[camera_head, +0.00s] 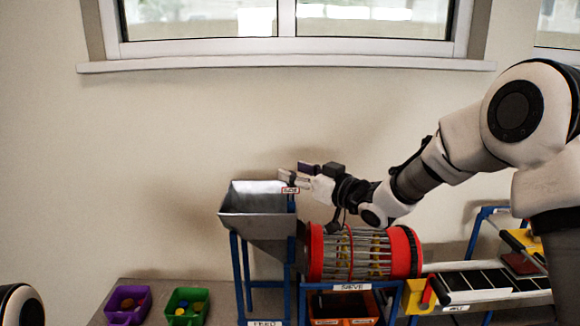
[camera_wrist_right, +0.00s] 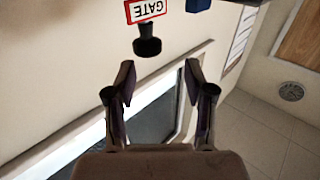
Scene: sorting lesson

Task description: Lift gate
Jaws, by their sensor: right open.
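The gate's white label with a red border (camera_head: 290,190) is at the right rim of the grey metal hopper (camera_head: 258,222) in the head view. In the right wrist view the GATE label (camera_wrist_right: 146,9) shows upside down, with a black knob (camera_wrist_right: 148,44) just below it. My right gripper (camera_head: 289,178) is at the hopper's upper right edge, beside the label. In the wrist view its fingers (camera_wrist_right: 157,78) are apart and empty, and the knob lies beyond the tips, roughly between them. The gate plate itself is not clearly visible. My left gripper is out of view.
The red-ended sieve drum (camera_head: 345,252) stands right of the hopper, under my right arm, above an orange bin (camera_head: 343,308). A conveyor (camera_head: 485,280) is further right. A purple bin (camera_head: 127,304) and a green bin (camera_head: 188,306) sit at left. A window is above.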

